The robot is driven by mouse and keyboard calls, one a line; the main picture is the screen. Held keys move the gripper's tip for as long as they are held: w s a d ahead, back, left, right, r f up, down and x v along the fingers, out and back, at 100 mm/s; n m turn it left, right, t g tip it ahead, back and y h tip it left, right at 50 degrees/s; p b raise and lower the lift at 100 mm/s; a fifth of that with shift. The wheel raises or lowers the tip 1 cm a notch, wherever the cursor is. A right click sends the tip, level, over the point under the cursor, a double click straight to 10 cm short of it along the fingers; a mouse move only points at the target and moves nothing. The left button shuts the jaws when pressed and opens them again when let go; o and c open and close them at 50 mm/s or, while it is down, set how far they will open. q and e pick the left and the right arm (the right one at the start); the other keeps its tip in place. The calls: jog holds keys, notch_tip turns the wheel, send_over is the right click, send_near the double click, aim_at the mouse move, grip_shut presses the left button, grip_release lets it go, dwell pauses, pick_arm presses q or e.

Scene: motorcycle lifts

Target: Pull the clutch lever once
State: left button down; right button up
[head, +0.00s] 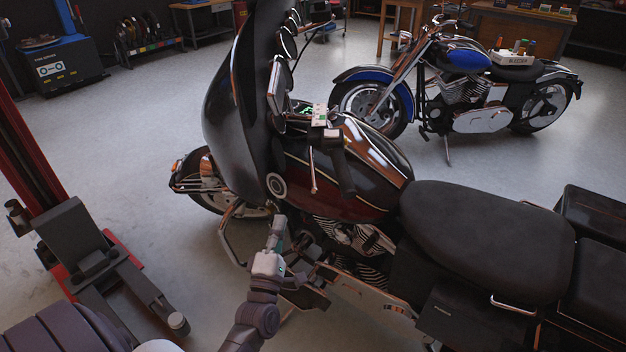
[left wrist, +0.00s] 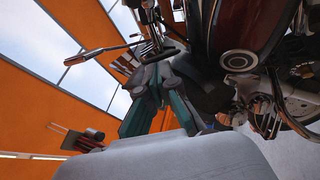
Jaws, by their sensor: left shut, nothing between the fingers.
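The near motorcycle (head: 330,195) is dark red and black with a tall fairing. Its left handlebar grip (head: 341,172) is black and points toward me. The clutch lever (head: 313,172) is a thin, shiny rod with a rounded end, beside the grip and apart from it. In the left wrist view the lever (left wrist: 97,52) runs out to the upper left. My left gripper (head: 278,230) is shut and empty, low beside the engine, below the lever and not touching it. Its fingers also show in the left wrist view (left wrist: 163,85). My right gripper is not in view.
The fairing (head: 230,110) rises beyond the handlebar. The seat (head: 485,225) and black cases (head: 590,215) extend right. A red and grey lift post (head: 75,235) stands left. A blue motorcycle (head: 460,85) is parked behind. Open floor (head: 140,120) lies between post and bike.

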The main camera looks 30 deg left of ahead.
pick_arm(q)
jog(key=w+r+p, duration=0.3)
jog(key=w+r, duration=0.1)
jog(key=w, duration=0.6)
jog(key=shift+w+r, duration=0.25)
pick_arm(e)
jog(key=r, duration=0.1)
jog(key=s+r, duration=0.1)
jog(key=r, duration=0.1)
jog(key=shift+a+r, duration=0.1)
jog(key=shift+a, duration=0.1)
